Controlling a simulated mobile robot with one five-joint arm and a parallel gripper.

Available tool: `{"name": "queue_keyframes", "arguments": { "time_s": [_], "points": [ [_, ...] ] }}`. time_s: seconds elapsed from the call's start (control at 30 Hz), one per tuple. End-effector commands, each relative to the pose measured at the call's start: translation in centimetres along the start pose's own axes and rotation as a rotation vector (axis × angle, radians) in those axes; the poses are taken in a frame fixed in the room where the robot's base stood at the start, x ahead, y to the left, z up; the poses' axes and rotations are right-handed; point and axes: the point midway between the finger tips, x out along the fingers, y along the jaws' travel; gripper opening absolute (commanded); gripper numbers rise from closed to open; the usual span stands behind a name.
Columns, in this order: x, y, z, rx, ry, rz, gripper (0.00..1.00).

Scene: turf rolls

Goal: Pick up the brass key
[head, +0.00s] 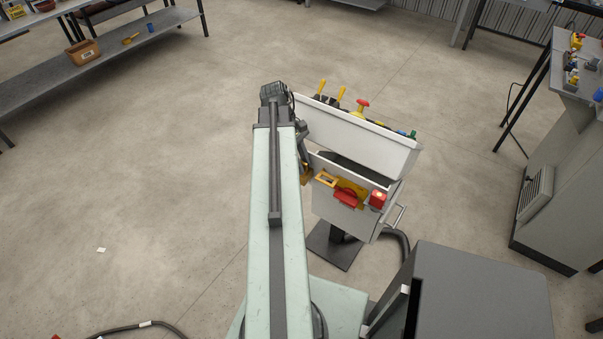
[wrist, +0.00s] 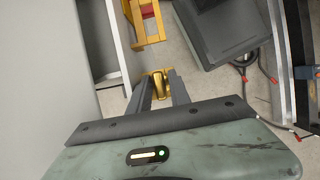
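A brass-coloured piece (wrist: 158,83) shows between the tips of my gripper's two dark fingers in the wrist view. It looks like the brass key, but it is small and its full shape is hidden. My gripper (wrist: 160,86) has its fingers apart, with the brass piece filling much of the gap. I cannot tell whether they grip it or stand open around it. In the head view my arm reaches to the left side of a white control console (head: 358,140), and a small yellow bit (head: 306,174) shows by the arm's end. No key can be made out clearly there.
The console carries yellow levers and a red knob (head: 362,104) on top, and a yellow frame (head: 325,178), red handle (head: 346,198) and red block (head: 377,200) in front. A dark grey box (head: 475,295) stands at lower right. A grey cabinet (head: 560,170) is right.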

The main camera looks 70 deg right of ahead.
Motion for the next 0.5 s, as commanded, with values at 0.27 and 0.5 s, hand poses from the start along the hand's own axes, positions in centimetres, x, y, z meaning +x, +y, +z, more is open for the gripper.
{"name": "queue_keyframes", "arguments": {
  "time_s": [0.27,0.5],
  "points": [
    [-0.10,0.00,0.02,0.000,0.000,0.000,0.00],
    [-0.26,0.00,0.08,0.000,0.000,0.000,0.00]
  ]
}}
